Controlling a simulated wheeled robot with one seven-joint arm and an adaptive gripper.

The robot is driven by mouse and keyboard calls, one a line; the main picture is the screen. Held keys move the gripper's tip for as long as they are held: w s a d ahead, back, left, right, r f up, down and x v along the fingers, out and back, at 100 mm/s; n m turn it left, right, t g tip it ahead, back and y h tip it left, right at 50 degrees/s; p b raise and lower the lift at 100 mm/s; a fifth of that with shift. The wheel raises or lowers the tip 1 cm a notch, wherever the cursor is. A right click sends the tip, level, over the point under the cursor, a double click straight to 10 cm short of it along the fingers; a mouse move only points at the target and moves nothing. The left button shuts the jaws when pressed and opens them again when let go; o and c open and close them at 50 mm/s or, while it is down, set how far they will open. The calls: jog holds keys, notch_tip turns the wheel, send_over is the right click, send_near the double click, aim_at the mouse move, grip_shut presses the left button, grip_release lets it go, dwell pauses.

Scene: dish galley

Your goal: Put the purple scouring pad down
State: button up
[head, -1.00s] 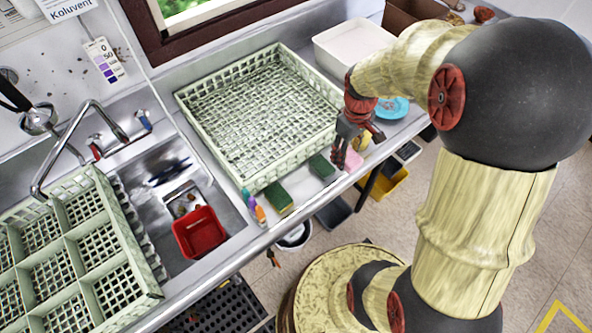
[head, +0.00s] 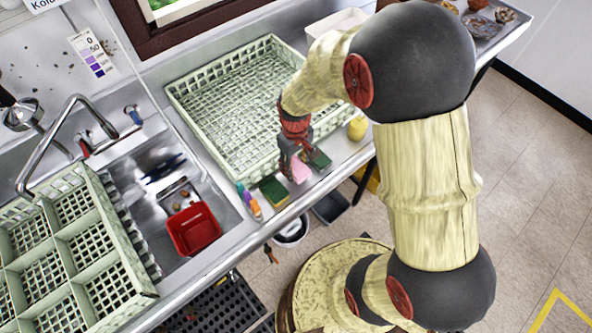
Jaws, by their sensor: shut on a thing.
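The purple scouring pad (head: 300,172) looks pinkish in the head view. My gripper (head: 294,168) points down and is shut on it, at the front strip of the counter. The pad is between two green-topped sponges, one on the left (head: 273,191) and one on the right (head: 320,160). The fingers hide part of the pad. I cannot tell whether its underside touches the counter.
A large pale green dish rack (head: 186,111) stands just behind the gripper. Small bottles (head: 250,202) stand left of the sponges, and a yellow object (head: 357,129) sits to the right. A red tub (head: 194,230) is in the sink. The counter's front edge is close.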

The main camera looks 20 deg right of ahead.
aim_at(296, 171)
jog(key=shift+f, duration=1.45)
jog(key=o, duration=1.2)
jog(key=shift+f+b, duration=0.1)
jog(key=shift+b, duration=0.2)
notch_tip(296, 171, up, 13)
jog(key=shift+w+f+p, duration=0.15)
jog(key=shift+p, duration=1.05)
jog(key=s+r+m+t, duration=0.1)
jog(key=s+r+t, duration=0.1)
jog(key=s+r, duration=0.3)
jog(key=s+r+m+t, duration=0.1)
jog(key=s+r+t, duration=0.1)
jog(key=s+r, duration=0.3)
jog(key=s+r+m+t, duration=0.1)
jog(key=s+r, duration=0.4)
jog(key=r, duration=0.6)
jog(key=shift+d+m+t, duration=0.1)
jog(key=shift+m+t, duration=0.2)
jog(key=shift+t, duration=0.2)
jog(key=shift+f, duration=0.1)
